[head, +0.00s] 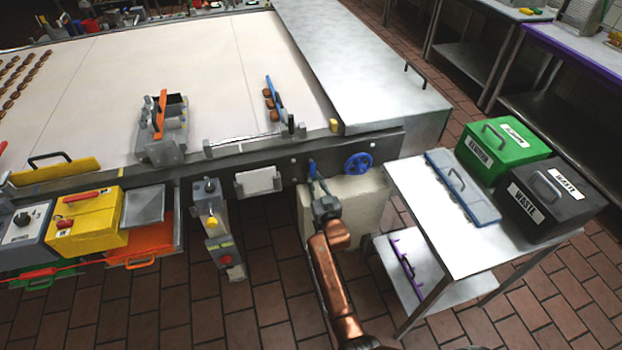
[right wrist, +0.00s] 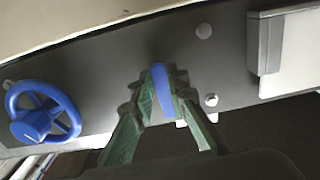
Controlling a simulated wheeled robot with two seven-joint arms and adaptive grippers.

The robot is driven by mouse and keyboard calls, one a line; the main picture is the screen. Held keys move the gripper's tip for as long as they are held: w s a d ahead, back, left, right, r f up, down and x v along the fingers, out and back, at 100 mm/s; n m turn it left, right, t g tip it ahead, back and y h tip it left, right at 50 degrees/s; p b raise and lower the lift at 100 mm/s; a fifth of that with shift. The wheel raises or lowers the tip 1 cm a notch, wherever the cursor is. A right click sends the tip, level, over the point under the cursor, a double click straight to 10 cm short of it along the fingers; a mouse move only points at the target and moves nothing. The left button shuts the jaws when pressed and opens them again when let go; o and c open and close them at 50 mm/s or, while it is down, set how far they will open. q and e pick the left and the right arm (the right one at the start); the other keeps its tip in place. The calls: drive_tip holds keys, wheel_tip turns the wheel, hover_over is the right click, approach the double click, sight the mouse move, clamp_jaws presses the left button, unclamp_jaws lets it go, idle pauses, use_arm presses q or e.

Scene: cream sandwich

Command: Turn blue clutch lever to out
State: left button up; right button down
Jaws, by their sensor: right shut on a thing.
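The blue clutch lever (head: 312,168) is on the dark side panel of the conveyor table in the head view. It also shows in the right wrist view (right wrist: 160,88), upright in the picture between the fingers. My right gripper (head: 318,190) has come up to it from the front and is shut on it, a finger on each side. In the right wrist view the green fingers of this gripper (right wrist: 162,98) cover parts of the lever's sides. The words or marks for the lever's positions cannot be made out. My left gripper is not in view.
A blue handwheel (head: 358,163) is on the same panel just right of the lever; a white box (head: 258,181) is to the left. A control post (head: 211,207) stands further left. A steel side table (head: 427,200) with green and black bins stands at the right.

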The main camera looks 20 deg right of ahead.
drive_tip(key=shift+a, duration=0.1)
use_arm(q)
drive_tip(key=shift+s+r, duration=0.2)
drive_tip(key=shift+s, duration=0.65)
use_arm(e)
drive_tip(key=shift+f, duration=0.1)
drive_tip(key=c, duration=1.9)
unclamp_jaws()
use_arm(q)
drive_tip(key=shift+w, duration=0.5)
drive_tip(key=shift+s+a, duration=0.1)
use_arm(e)
drive_tip(key=shift+s, duration=0.1)
drive_tip(key=s, duration=0.4)
drive_tip(key=s+a, duration=0.1)
drive_tip(key=s, duration=0.2)
drive_tip(key=shift+s, duration=0.1)
